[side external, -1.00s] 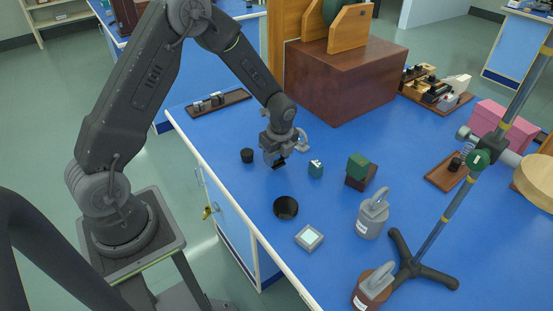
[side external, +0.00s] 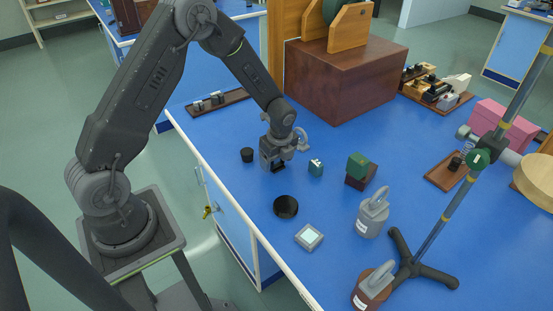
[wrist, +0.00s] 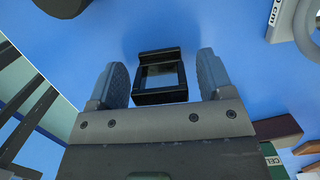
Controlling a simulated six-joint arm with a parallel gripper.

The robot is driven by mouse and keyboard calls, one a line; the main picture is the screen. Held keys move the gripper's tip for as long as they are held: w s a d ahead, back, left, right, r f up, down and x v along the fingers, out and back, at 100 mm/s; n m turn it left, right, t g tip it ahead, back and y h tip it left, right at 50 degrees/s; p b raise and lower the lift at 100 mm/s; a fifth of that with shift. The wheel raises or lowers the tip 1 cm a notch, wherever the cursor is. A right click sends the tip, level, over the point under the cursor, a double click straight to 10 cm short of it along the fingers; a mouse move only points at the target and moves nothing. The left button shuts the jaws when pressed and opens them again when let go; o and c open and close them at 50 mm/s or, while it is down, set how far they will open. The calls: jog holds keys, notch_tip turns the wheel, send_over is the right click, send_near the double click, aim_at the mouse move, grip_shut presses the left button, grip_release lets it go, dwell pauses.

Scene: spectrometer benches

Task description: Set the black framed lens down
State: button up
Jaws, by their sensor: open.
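The black framed lens (wrist: 160,76) shows between my gripper's two fingers in the wrist view, with a visible gap on each side. Its frame is square with a dark pane. In the side external view it is a small dark shape (side external: 277,168) on or just over the blue bench top, right under my gripper (side external: 274,162). My gripper (wrist: 164,82) is open around the lens and low over the bench. The gripper hides part of the lens in the side view, so I cannot tell exactly how its base meets the bench.
A round black dish (side external: 286,207) and a white-faced square plate (side external: 309,237) lie nearer the camera. A large brown box (side external: 345,80) stands behind.

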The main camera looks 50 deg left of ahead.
notch_tip(320, 180, up, 12)
jog(key=d, duration=0.2)
jog(key=s+d+r+n+t, duration=0.1)
jog(key=s+d+r+n, duration=0.1)
jog(key=s+r+n, duration=0.3)
jog(key=s+d+r+n+t, duration=0.2)
jog(key=s+d+r+n, duration=0.15)
jog(key=r, duration=0.35)
jog(key=s+d+r+n+t+h, duration=0.1)
jog(key=s+r+n, duration=0.1)
jog(key=s+n, duration=0.2)
jog(key=s+d+r+n+t, duration=0.1)
jog(key=s+d+r+n, duration=0.1)
jog(key=s+n, duration=0.3)
jog(key=s, duration=0.4)
jog(key=shift+r+t+h, duration=0.25)
jog(key=shift+t+h, duration=0.05)
jog(key=shift+h, duration=0.1)
